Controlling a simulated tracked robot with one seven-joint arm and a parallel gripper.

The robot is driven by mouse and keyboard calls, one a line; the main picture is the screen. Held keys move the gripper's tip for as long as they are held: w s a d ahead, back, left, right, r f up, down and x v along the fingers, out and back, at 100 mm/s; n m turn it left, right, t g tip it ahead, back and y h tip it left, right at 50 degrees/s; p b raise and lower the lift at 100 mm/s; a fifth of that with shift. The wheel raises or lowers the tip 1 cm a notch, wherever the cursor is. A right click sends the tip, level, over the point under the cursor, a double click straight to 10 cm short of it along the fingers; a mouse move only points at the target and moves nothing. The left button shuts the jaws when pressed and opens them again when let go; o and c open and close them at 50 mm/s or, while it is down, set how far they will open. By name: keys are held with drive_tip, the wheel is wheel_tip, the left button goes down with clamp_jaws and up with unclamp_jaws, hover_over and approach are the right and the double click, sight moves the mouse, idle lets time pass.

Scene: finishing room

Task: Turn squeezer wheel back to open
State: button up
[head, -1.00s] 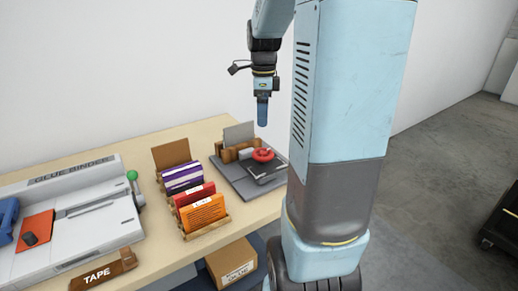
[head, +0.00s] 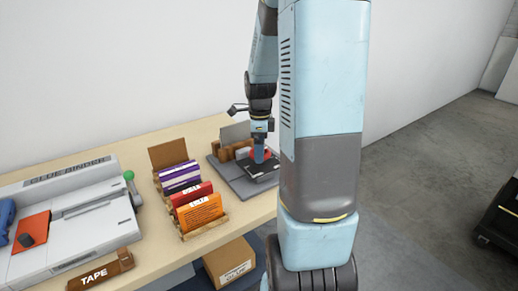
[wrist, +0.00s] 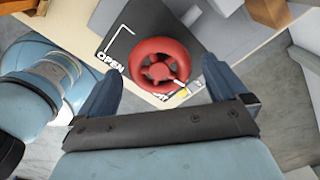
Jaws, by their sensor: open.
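The red squeezer wheel (wrist: 158,68) sits on a dark plate (wrist: 126,34) of the squeezer. The plate carries the word OPEN and a white line to the wheel's left in the wrist view. A yellow mark shows at the wheel's lower right edge. My gripper (wrist: 162,85) is open, with one blue finger on each side of the wheel and visible room between; contact cannot be told. In the head view my gripper (head: 259,158) is down over the squeezer (head: 232,178), and the wheel (head: 267,155) is partly hidden behind it.
The squeezer stands on the wooden table (head: 150,238). A rack of books (head: 200,208) is close on its left. The glue binder (head: 75,222) with a green-knobbed lever (head: 129,175) is farther left. A tape holder (head: 100,272) lies at the front edge. A cardboard box (head: 230,261) is below.

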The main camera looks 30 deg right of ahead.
drive_tip(key=shift+f, duration=0.35)
drive_tip(key=c, duration=0.9)
drive_tip(key=shift+a, duration=0.1)
drive_tip(key=shift+c, duration=0.4)
